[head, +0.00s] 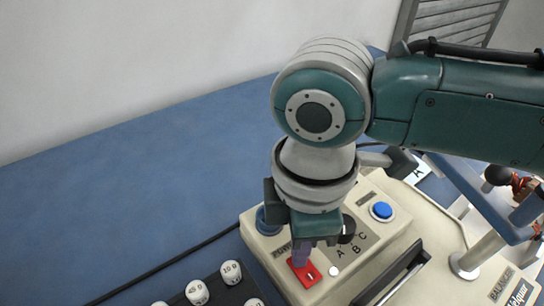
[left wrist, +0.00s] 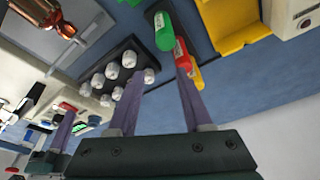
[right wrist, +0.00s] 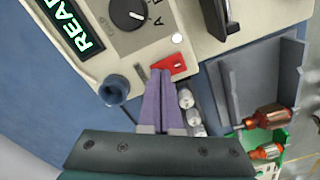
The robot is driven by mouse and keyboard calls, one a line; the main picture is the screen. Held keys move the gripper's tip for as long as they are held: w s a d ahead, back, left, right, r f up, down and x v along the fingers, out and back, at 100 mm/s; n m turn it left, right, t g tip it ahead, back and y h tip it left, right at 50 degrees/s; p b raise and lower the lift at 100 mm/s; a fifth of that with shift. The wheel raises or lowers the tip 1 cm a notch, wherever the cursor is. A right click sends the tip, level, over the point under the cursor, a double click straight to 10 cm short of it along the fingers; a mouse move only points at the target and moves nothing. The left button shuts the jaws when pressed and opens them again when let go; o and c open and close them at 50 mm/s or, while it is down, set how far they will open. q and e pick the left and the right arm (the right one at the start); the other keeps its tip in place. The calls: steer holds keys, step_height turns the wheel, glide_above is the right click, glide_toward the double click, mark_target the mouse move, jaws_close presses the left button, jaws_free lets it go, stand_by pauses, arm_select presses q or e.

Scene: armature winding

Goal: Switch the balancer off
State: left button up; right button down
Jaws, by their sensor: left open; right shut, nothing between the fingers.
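The balancer (head: 390,245) is a cream box with a blue button (head: 381,210), a dark A-B-C knob (head: 350,228) and a red rocker switch (head: 307,274) at its near left corner. My right gripper (head: 301,262) points down with its fingertips at the red switch, partly covering it. In the right wrist view, the shut fingers (right wrist: 162,75) reach the left side of the red switch (right wrist: 176,66); I cannot tell whether they touch. A lit green display there (right wrist: 72,22) reads "REA", cut off. My left gripper (left wrist: 155,100) is open and empty in the left wrist view, its fingers apart.
A dark rack with white labelled weights (head: 197,292) stands left of the balancer. A grey tray (right wrist: 235,95) with copper-wound armatures (right wrist: 268,116) shows in the right wrist view. A black cable (head: 165,264) crosses the blue table, which is clear at left (head: 120,190).

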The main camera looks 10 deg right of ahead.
steer(key=shift+f, duration=0.2)
step_height(320, 180, up, 7)
steer(key=p, duration=0.8)
steer(key=shift+r, duration=0.15)
steer(key=s+a+r+m+t+y, duration=0.1)
steer(key=s+a+r+m+y, duration=0.25)
steer(key=s+a+m, duration=0.2)
steer(key=s+d+r+m+t+h, duration=0.1)
steer(key=s+d+r+m+h, duration=0.2)
steer(key=d, duration=0.4)
steer(key=s+d+m+t, duration=0.2)
steer(key=s+d+m, duration=0.2)
steer(key=d+m, duration=0.3)
step_height(320, 180, up, 38)
steer(key=n+p, duration=0.1)
steer(key=p, duration=3.7)
steer(key=shift+w+d+r+p, duration=0.15)
steer(key=shift+d+p, duration=0.15)
steer(key=shift+d, duration=0.1)
